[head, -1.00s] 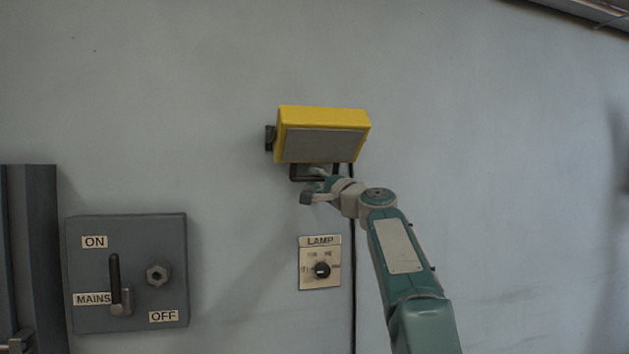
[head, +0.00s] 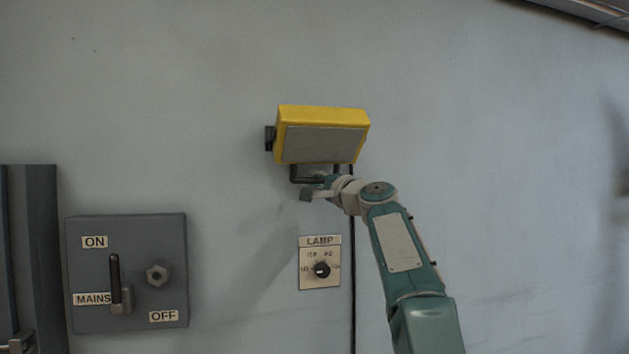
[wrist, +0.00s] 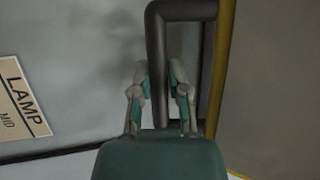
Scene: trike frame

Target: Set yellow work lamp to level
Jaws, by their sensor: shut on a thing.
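The yellow work lamp (head: 323,115) is mounted on the wall in the head view, its grey face tilted downward. A dark U-shaped handle (head: 296,174) hangs below its lower edge. My gripper (head: 322,189) is at this handle, just under the lamp. In the wrist view my gripper (wrist: 160,78) has its fingers on either side of the dark handle bar (wrist: 157,45), shut on it. The lamp's yellow edge (wrist: 224,65) runs down the right of that view. My gripper partly hides the handle in the head view.
A LAMP dial plate (head: 320,282) is on the wall below the lamp, beside a black cable (head: 353,260). A grey MAINS switch box (head: 128,272) with a lever is at lower left. The wall on the right is clear.

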